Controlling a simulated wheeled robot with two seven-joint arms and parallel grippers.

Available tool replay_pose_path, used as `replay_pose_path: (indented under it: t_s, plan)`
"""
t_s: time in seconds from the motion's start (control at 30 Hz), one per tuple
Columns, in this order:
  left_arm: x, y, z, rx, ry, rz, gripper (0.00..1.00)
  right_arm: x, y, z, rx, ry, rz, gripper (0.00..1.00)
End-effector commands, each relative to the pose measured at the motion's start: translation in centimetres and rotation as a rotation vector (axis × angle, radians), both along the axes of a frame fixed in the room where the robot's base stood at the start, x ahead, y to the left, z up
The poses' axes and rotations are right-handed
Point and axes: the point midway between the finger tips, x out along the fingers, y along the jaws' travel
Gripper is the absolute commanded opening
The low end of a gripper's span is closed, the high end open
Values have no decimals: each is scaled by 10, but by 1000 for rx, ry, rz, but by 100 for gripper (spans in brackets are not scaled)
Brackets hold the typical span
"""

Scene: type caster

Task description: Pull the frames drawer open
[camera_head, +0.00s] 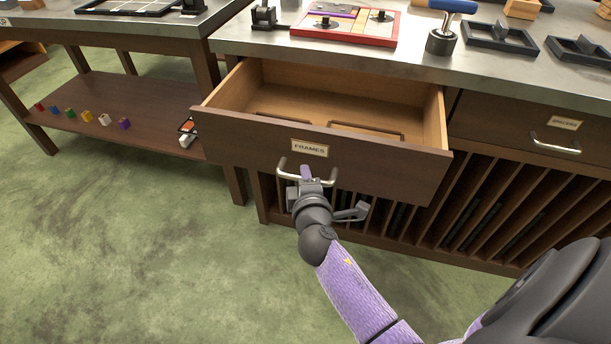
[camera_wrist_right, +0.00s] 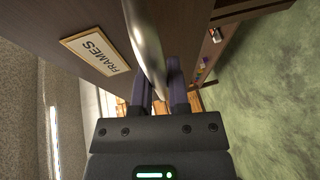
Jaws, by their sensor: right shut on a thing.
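The frames drawer (camera_head: 380,160) stands pulled out from the cabinet in the head view, with its wooden inside showing. Its label (camera_head: 309,148) reads FRAMES, and the label also shows in the right wrist view (camera_wrist_right: 95,50). A curved metal handle (camera_head: 331,180) is on its front below the label. My right gripper (camera_head: 306,174) is shut on the handle, and in the right wrist view its fingers lie on either side of the handle bar (camera_wrist_right: 148,45). Thin brown frames (camera_head: 365,131) lie inside the drawer. My left gripper is not in view.
A closed drawer (camera_head: 560,129) with its own handle is at the right. Slotted racks (camera_head: 480,205) are below. The metal worktop (camera_head: 420,65) holds a red tray (camera_head: 345,42), a blue-handled tool (camera_head: 443,35) and dark frames. A lower shelf (camera_head: 150,125) at left bears small coloured blocks. The green floor in front is clear.

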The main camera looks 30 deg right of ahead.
Motion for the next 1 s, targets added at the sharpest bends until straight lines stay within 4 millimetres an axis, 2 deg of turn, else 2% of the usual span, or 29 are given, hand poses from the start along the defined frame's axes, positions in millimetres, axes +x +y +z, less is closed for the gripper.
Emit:
replay_pose_path:
  t_s: [0.1,0.13,0.27,0.53,0.63,0.83,1.0]
  plan:
    - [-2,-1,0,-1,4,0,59,0,0,0,0,1,0,0]
    - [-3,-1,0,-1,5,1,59,0,0,0,0,1,0,26]
    - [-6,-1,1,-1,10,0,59,0,0,0,0,1,0,54]
    - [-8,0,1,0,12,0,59,0,0,0,0,0,0,55]
    - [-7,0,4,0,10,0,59,-7,4,2,1,0,1,55]
    - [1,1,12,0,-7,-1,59,-46,23,11,3,2,0,55]
    - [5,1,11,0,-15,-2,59,-77,39,15,2,2,0,55]
